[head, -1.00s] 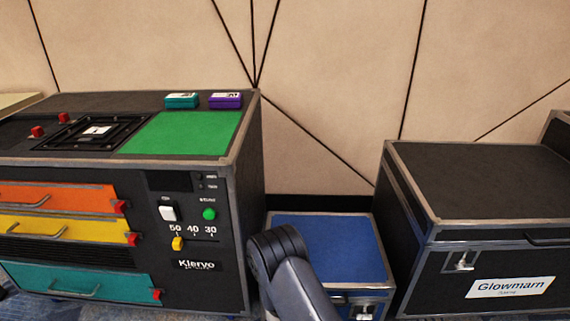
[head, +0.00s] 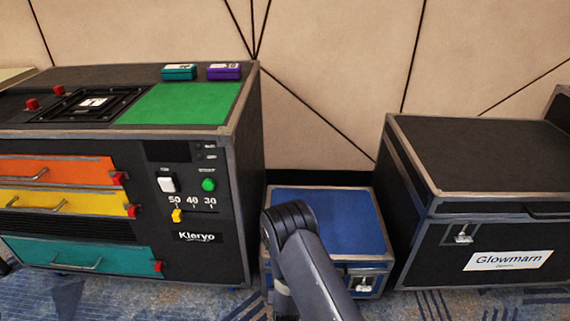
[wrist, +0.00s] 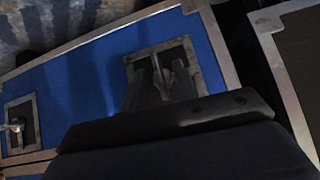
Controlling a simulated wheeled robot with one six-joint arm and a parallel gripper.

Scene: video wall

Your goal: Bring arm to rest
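My arm shows in the head view in front of the blue case (head: 345,215), at the lower middle, with its elbow bent. My gripper is out of sight in the head view. In the wrist view, the dark fingers of my gripper (wrist: 160,80) point at a blue case surface (wrist: 85,75) with metal edging. A grey metal fitting lies behind the fingers. I see nothing clearly held.
A black cabinet (head: 215,260) with orange, yellow and teal drawers stands at left. Teal (head: 179,72) and purple (head: 224,71) boxes sit on top. A black Glowmarn case (head: 430,215) stands close at right. Patterned carpet (head: 130,298) is clear in front.

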